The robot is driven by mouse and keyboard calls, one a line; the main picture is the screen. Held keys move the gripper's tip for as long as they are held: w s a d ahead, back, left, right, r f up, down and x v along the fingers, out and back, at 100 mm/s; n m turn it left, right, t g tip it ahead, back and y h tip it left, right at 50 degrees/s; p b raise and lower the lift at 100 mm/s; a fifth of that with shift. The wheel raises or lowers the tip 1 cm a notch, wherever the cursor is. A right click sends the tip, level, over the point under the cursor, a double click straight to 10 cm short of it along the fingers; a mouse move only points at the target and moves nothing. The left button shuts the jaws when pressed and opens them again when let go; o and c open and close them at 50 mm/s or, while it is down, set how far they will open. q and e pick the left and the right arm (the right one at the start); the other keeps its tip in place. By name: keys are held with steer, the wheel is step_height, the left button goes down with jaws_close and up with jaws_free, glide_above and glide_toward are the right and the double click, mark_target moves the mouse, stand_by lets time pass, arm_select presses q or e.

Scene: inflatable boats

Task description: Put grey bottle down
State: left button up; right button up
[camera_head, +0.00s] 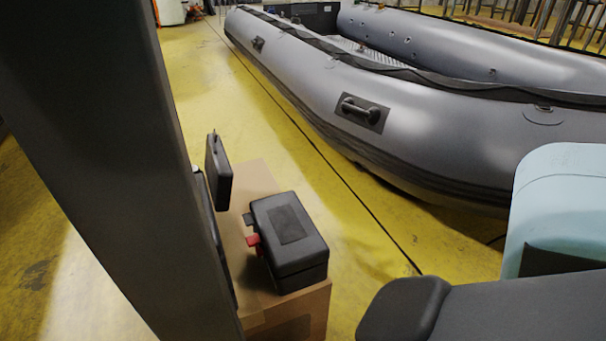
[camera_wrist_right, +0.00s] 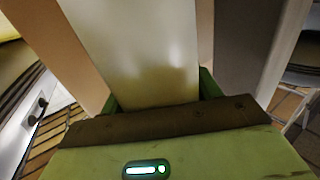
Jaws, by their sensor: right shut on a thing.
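In the right wrist view, my right gripper (camera_wrist_right: 152,98) is shut on a smooth pale grey thing (camera_wrist_right: 135,45), which I take to be the grey bottle. It fills the space between the fingers and runs up out of the top of the view. Its ends are hidden, so I cannot tell whether it touches a surface. Neither the bottle nor my right gripper can be made out in the head view. My left gripper is not in view.
A large grey inflatable boat (camera_head: 420,110) stretches behind. Yellow floor (camera_head: 290,165) is clear between box and boat.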

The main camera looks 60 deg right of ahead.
steer(key=shift+f, duration=0.1)
steer(key=o, duration=1)
steer(key=s, duration=0.4)
steer(key=s+p, duration=0.1)
steer(key=s, duration=0.3)
steer(key=s+p, duration=0.1)
steer(key=s, duration=0.3)
steer(key=shift+a+r, duration=0.2)
steer(key=shift+r, duration=0.05)
